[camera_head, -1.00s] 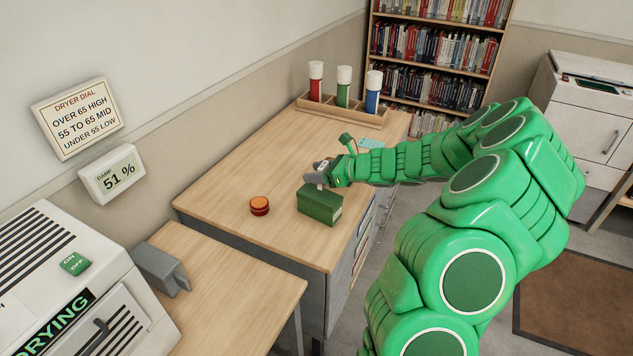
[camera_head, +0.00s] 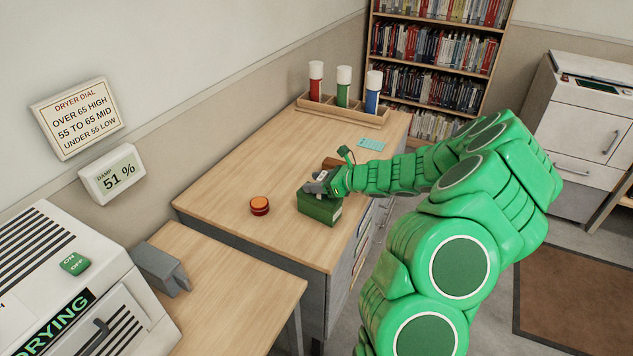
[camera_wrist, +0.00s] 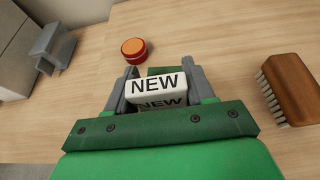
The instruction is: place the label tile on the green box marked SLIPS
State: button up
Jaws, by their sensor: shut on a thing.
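The white label tile (camera_wrist: 157,86) reads NEW in black and sits between my gripper's two grey fingers in the wrist view. My gripper (camera_head: 314,187) is shut on it, at the top of the green box (camera_head: 319,209) in the head view. The box stands upright on the wooden desk, with a pale label on its right-hand side too small to read. In the wrist view only a strip of the box (camera_wrist: 160,71) shows behind the tile. I cannot tell whether the tile touches the box lid.
A round orange-and-red object (camera_head: 259,206) stands left of the box. A wooden brush (camera_wrist: 292,88) lies to the right in the wrist view. A rack with red, green and blue tubes (camera_head: 343,113) stands at the back of the desk (camera_head: 235,175). The desk's left part is clear.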

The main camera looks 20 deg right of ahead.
jog(key=o, duration=1)
jog(key=shift+o, duration=0.2)
